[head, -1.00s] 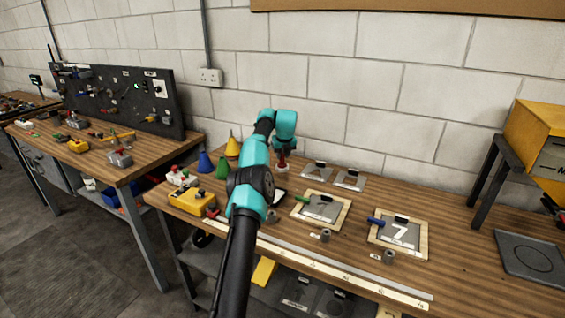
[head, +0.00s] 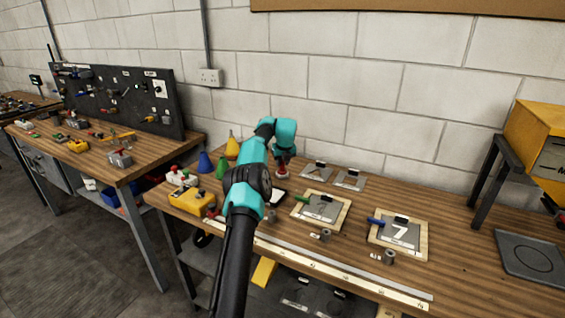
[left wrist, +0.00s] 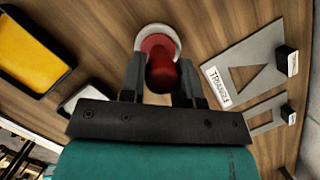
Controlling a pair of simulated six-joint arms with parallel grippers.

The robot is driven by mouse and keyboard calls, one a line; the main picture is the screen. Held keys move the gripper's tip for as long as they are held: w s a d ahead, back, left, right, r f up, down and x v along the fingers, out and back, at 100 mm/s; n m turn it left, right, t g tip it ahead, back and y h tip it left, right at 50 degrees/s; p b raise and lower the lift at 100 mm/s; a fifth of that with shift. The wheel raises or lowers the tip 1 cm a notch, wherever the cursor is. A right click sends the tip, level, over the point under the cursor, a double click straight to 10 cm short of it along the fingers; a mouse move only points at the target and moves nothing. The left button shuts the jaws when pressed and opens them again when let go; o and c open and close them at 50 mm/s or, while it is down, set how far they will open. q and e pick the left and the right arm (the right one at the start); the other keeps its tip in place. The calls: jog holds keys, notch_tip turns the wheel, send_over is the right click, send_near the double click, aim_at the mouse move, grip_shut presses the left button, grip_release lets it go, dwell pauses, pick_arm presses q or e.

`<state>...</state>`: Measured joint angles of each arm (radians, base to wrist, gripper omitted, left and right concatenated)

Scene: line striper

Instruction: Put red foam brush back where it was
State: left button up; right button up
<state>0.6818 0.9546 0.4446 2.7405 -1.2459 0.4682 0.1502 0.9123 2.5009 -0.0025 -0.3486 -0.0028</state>
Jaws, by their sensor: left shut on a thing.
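My left gripper (head: 283,164) is shut on the red foam brush (head: 283,171), low over the table behind the middle of the wooden bench. In the left wrist view the red brush (left wrist: 161,70) stands between the two fingers (left wrist: 160,84), its round red end toward the camera. A pale round ring (left wrist: 158,36) shows around the brush's far end; I cannot tell whether it is a pot or the foam. My right gripper is out of view.
The triangle plate (left wrist: 245,65) and a second grey stencil plate (left wrist: 270,115) lie just right of the gripper. Grey cups (head: 326,235) and a long ruler (head: 340,270) are in front.

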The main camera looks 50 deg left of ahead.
pick_arm(q)
jog(key=shift+f, duration=0.1)
jog(key=o, duration=0.9)
jog(key=shift+c, duration=0.2)
jog(key=v, duration=1.2)
